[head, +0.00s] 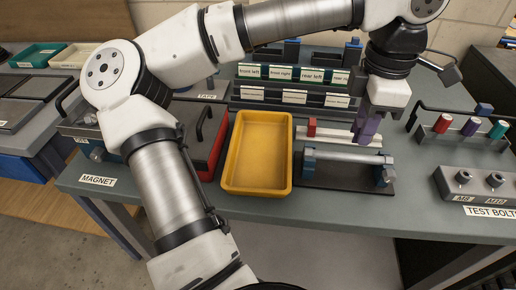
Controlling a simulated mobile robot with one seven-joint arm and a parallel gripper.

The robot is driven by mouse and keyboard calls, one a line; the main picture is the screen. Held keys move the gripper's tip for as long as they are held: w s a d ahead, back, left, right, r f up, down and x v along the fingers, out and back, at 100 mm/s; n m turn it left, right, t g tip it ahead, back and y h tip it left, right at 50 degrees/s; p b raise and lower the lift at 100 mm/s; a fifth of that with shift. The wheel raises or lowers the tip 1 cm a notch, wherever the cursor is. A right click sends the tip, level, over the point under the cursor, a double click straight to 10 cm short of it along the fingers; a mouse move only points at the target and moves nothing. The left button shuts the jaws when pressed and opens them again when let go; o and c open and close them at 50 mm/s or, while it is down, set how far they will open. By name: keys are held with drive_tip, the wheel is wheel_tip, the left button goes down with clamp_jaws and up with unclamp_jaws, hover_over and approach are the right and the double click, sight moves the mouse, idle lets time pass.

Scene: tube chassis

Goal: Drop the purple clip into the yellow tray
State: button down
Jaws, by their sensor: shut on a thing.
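The purple clip (367,131) is between the fingers of my gripper (371,115), which is shut on it. The gripper points down at the right of the middle, near the right end of a white strip. The clip is just above or beside that strip; I cannot tell whether it touches. The yellow tray (284,181) lies on the bench to the left of the gripper. It is open and looks empty. The gripper's far side is hidden.
A red clip (311,127) stands on the white strip. Labelled racks (295,73) stand behind. A rail with coloured clips (471,127) and a test bolt block (480,184) are at right.

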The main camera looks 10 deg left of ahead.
drive_tip(key=p, duration=0.1)
hover_over(272, 156)
wheel_tip(272, 156, down, 3)
drive_tip(key=shift+f+b, duration=1.95)
drive_tip(key=shift+f, duration=0.85)
drive_tip(key=c, duration=1.1)
unclamp_jaws()
wheel_tip(272, 156, up, 14)
drive_tip(key=shift+f, duration=0.1)
